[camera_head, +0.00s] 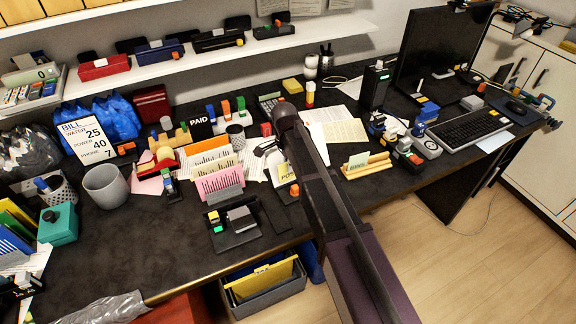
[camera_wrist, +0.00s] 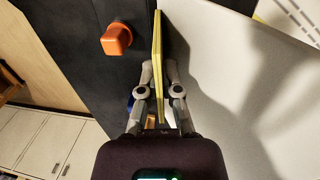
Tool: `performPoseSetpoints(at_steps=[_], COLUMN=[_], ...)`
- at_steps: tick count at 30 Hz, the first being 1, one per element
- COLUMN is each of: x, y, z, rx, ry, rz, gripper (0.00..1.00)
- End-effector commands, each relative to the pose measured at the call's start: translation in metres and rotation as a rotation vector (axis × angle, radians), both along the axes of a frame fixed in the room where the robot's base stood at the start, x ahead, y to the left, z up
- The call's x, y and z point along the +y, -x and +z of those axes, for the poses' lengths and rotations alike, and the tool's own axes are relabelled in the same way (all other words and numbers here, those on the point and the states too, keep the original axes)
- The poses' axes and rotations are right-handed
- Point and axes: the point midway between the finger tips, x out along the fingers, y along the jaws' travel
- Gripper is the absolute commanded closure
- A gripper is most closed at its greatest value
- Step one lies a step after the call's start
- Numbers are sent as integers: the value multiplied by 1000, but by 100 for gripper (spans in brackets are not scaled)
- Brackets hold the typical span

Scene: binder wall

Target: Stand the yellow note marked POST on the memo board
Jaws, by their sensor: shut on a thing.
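In the wrist view my gripper (camera_wrist: 158,72) is shut on the yellow note (camera_wrist: 157,40), which shows edge-on as a thin slab between the fingertips. In the head view the note (camera_head: 286,173) shows just left of my arm, with part of its dark lettering visible; the arm hides the rest and most of the gripper. A pale wooden stand (camera_head: 372,167) with long bars lies to the right of my arm, with a small card (camera_head: 357,160) standing in it. I cannot tell for sure whether this stand is the memo board.
A rack of paper cards (camera_head: 219,181) stands close left of the note. A dark block with grey and green parts (camera_head: 235,222) lies near the front edge. White papers (camera_head: 340,131) lie behind my arm. An orange block (camera_wrist: 116,40) shows beside the note in the wrist view.

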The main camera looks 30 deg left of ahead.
Motion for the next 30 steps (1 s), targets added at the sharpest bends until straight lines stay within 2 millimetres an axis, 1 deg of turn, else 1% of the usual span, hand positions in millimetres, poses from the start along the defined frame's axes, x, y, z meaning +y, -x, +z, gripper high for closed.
performPoseSetpoints(at_steps=[30], x=[-3], y=[2], z=[-6], rx=[0], ry=[0], rz=[0], gripper=[100])
